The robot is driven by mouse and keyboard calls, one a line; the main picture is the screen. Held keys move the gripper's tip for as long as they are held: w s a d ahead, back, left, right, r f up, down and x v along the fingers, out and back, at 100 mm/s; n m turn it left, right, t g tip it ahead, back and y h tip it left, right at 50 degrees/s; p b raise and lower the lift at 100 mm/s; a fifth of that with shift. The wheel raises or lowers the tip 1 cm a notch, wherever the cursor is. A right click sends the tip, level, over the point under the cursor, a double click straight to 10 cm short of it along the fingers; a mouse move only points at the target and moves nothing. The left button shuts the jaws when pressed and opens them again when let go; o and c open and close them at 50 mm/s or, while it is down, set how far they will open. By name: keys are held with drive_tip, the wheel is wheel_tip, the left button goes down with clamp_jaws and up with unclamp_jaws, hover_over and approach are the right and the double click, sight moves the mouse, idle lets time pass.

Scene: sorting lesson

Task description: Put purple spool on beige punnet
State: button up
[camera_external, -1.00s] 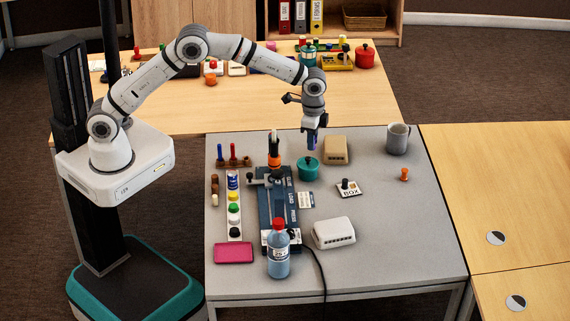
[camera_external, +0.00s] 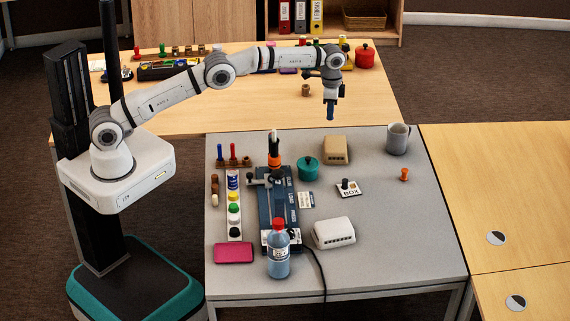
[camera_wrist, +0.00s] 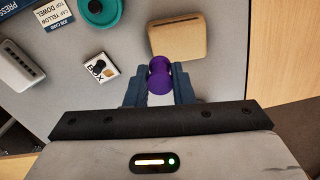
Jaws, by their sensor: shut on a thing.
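My gripper (camera_external: 330,117) is shut on the purple spool (camera_wrist: 159,77), which sits between the blue fingers in the wrist view. In the external view it hangs in the air around the back edge of the grey table; the spool cannot be made out there. A beige box-like thing (camera_external: 335,150) lies on the grey table and also shows in the wrist view (camera_wrist: 182,35), just past the spool. It looks closed and flat-topped; I cannot tell whether it is the beige punnet. No other clear punnet shows; part of the back table is hidden by my arm.
A teal pot (camera_external: 307,169) stands beside the beige thing. A grey mug (camera_external: 397,139), a box card (camera_external: 348,189), a white ported device (camera_external: 334,233) and a bottle (camera_external: 278,255) also stand on the grey table. A red pot (camera_external: 364,57) stands on the wooden back table.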

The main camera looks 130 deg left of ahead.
sight(329, 149)
wheel_tip(329, 149, down, 13)
drive_tip(key=shift+r+p, duration=0.2)
drive_tip(key=shift+p, duration=0.45)
drive_tip(key=shift+f, duration=0.2)
drive_tip(key=o, duration=0.9)
drive_tip(key=shift+r, duration=0.1)
drive_tip(key=shift+r, duration=0.1)
